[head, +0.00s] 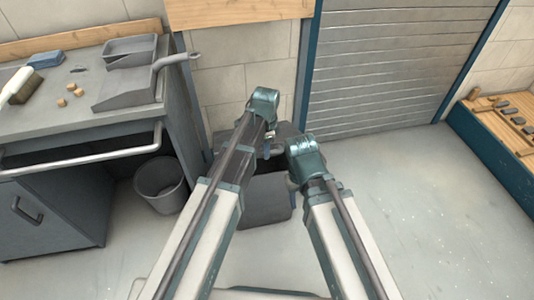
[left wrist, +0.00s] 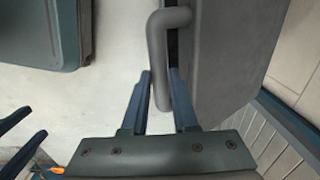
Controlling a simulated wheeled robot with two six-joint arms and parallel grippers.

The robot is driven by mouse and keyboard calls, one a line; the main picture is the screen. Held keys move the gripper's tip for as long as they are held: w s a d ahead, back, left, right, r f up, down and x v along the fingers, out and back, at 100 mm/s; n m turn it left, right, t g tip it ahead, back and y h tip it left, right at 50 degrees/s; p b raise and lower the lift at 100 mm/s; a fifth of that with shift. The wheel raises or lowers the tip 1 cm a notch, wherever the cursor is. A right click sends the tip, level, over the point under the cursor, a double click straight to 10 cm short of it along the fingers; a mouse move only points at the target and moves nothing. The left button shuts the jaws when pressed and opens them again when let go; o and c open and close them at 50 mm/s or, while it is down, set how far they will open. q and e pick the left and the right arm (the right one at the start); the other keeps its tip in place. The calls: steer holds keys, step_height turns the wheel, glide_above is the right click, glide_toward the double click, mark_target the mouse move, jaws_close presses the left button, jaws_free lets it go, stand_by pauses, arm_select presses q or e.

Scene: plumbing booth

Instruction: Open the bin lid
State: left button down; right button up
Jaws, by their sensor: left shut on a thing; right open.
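The grey bin (head: 268,205) stands on the floor in the middle of the head view, partly hidden by my arms. A dark area shows at its top, and how far the lid stands open is hard to tell. In the left wrist view the grey lid (left wrist: 235,50) carries a tubular handle (left wrist: 158,55). My left gripper (left wrist: 160,75) is shut on this handle, one finger on each side. In the head view my left gripper (head: 268,140) is over the bin's far part. My right gripper (left wrist: 37,120) is open and empty, apart from the handle.
A grey workbench (head: 75,115) with a front rail stands at the left, with a round waste bucket (head: 160,184) beside it. A shutter (head: 395,70) is behind. A wooden-topped bench (head: 500,125) is at the right. The floor right of the bin is clear.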

arm_select(q)
steer(key=w+r+p, duration=0.1)
steer(key=w+a+r+p, duration=0.1)
steer(key=w+r, duration=0.1)
steer(key=shift+w+a, duration=0.1)
steer(key=shift+w, duration=0.05)
arm_select(e)
step_height(320, 180, up, 3)
steer(key=shift+f, duration=0.1)
arm_select(q)
steer(key=c, duration=0.7)
jaws_free()
steer(key=shift+w+f, duration=0.1)
steer(key=shift+f, duration=0.1)
arm_select(e)
steer(key=shift+w+a, duration=0.1)
steer(key=shift+w, duration=0.1)
arm_select(q)
steer(key=shift+r, duration=0.1)
steer(key=shift+s+r+p, duration=0.2)
steer(key=shift+r+p, duration=0.2)
steer(key=shift+p, duration=0.1)
steer(key=r+p, duration=1.2)
steer(key=r, duration=0.1)
steer(key=shift+s+p, duration=0.35)
steer(key=shift+p, duration=0.05)
arm_select(e)
step_height(320, 180, up, 14)
steer(key=shift+f, duration=0.15)
